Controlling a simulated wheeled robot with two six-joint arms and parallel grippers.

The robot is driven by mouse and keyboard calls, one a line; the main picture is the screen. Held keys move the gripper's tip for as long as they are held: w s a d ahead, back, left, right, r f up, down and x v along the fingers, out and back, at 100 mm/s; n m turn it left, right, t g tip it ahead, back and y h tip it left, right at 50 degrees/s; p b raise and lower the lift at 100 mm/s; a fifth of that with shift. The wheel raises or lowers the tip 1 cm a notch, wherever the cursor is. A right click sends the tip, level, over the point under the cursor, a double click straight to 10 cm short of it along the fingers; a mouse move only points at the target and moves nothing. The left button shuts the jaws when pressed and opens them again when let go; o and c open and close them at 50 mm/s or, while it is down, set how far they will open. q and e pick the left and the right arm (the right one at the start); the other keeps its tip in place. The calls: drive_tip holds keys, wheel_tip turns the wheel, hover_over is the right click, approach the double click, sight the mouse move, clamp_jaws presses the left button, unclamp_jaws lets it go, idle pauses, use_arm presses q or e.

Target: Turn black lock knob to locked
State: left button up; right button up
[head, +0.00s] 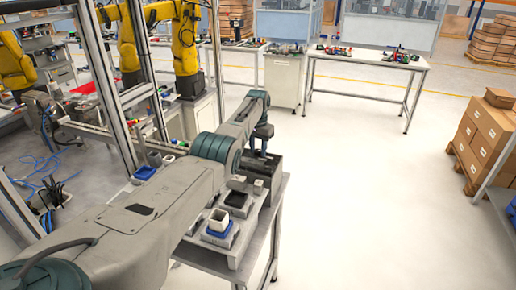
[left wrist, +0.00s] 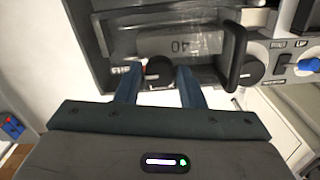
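A round black knob (left wrist: 159,70) with a small red mark beside it sits on the front of a dark grey unit in the left wrist view. My left gripper (left wrist: 159,75) is open, with one blue-grey finger on each side of the knob. Small gaps seem to show between the fingers and the knob. In the head view my left gripper (head: 258,154) points down at the dark unit (head: 266,168) on the bench; the knob is not visible there. My right gripper is out of view.
A black handle (left wrist: 234,57) and a second dark knob (left wrist: 251,70) lie right of the gripper. A grey block marked 40 (left wrist: 180,43) sits in the unit.

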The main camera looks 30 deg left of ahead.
use_arm(q)
drive_tip(key=c, duration=0.5)
drive_tip(key=shift+n, duration=0.3)
drive_tip(key=shift+c, duration=0.2)
drive_tip(key=shift+r+n, duration=0.1)
drive_tip(key=shift+n, duration=0.4)
drive_tip(key=n, duration=0.7)
drive_tip(key=shift+p, duration=0.35)
drive_tip(key=n, duration=0.4)
drive_tip(key=shift+n, duration=0.3)
drive_tip(key=n, duration=0.3)
drive_tip(key=shift+n, duration=0.8)
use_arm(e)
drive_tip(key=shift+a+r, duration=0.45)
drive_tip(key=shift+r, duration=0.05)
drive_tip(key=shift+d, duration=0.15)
